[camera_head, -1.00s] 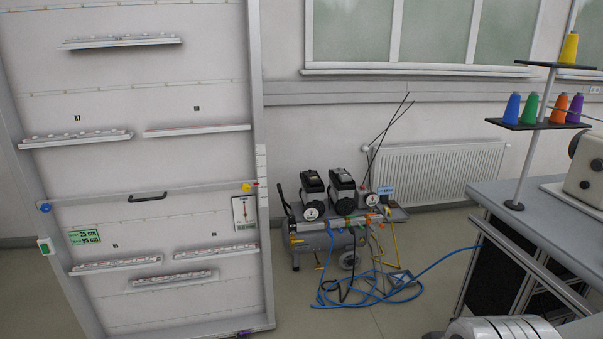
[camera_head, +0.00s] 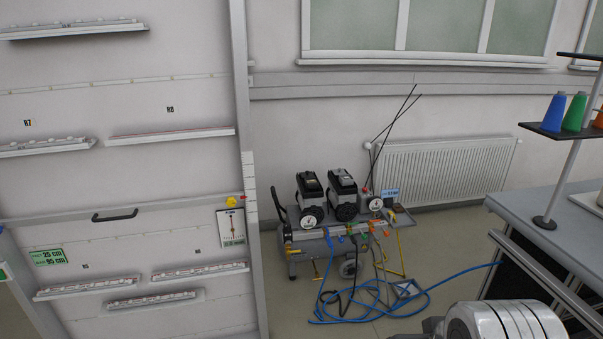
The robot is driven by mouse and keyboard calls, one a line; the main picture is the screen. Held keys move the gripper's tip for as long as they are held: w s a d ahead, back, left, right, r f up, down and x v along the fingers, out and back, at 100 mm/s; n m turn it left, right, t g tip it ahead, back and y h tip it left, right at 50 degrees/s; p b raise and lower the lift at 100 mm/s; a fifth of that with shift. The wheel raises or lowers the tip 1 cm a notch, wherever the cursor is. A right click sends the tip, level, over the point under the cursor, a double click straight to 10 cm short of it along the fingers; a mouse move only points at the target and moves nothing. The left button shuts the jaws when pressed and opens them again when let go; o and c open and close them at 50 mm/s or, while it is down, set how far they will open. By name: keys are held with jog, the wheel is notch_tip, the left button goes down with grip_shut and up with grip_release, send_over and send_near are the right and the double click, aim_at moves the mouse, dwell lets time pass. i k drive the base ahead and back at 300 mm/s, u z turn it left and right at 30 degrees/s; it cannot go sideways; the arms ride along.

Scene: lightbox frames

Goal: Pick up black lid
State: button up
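I cannot make out a separate black lid in this view. The air compressor (camera_head: 338,243) stands on the floor in front of the wall, with two black and silver motor heads on top. Its left motor head (camera_head: 311,197) and right motor head (camera_head: 343,193) have dark upper parts, but I cannot tell whether either is a lid. My gripper is not in view. A grey ribbed rounded part at the bottom right edge looks like part of my own arm.
A tall white panel (camera_head: 120,180) with narrow shelves fills the left. A grey table (camera_head: 560,225) with a thread stand (camera_head: 560,180) is at the right. Blue hose (camera_head: 450,280) lies looped on the floor before the compressor. A radiator (camera_head: 440,175) is behind.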

aim_at(307, 175)
jog(key=z, duration=0.05)
jog(key=i, duration=2.95)
jog(key=u, duration=0.9)
jog(key=i, duration=0.5)
